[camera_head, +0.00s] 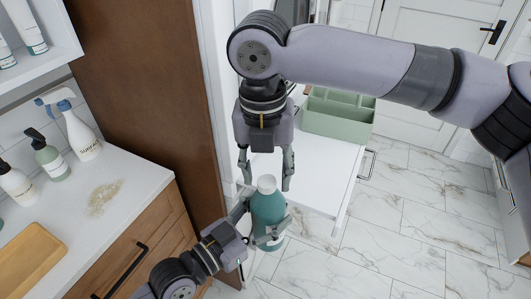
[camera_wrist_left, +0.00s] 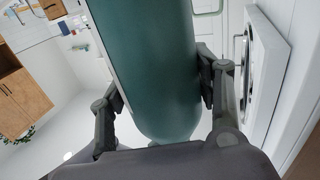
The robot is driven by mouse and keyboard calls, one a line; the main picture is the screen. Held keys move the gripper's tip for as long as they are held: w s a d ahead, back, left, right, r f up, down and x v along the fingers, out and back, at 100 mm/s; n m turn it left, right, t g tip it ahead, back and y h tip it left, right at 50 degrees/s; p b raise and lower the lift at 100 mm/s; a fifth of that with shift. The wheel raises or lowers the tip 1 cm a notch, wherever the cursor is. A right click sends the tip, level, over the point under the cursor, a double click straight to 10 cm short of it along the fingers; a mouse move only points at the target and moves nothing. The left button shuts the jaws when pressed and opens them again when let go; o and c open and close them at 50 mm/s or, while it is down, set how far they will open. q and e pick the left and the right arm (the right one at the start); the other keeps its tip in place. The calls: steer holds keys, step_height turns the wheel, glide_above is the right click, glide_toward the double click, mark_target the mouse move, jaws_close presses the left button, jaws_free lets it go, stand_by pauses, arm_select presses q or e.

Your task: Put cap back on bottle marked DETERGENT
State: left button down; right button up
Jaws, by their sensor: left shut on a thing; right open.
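A teal bottle (camera_head: 267,208) with a white top (camera_head: 266,184) stands upright in the lower middle of the head view. My left gripper (camera_head: 262,215) is shut around its body from the lower left. The left wrist view shows the teal bottle (camera_wrist_left: 150,70) between the fingers. My right gripper (camera_head: 265,172) points down just above the bottle, open, with one finger on each side of the white top. I cannot tell whether the white top is the cap or bare neck. No DETERGENT lettering is readable.
A white surface (camera_head: 322,170) with a green caddy (camera_head: 338,117) lies behind the bottle. On the left, a counter (camera_head: 130,180) carries a spray bottle (camera_head: 80,137), pump bottles (camera_head: 49,158), a wooden tray (camera_head: 28,262) and a brown smear (camera_head: 103,197). A brown panel (camera_head: 140,90) stands beside it.

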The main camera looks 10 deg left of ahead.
steer(key=shift+f, duration=0.65)
steer(key=shift+c, duration=0.4)
jaws_close()
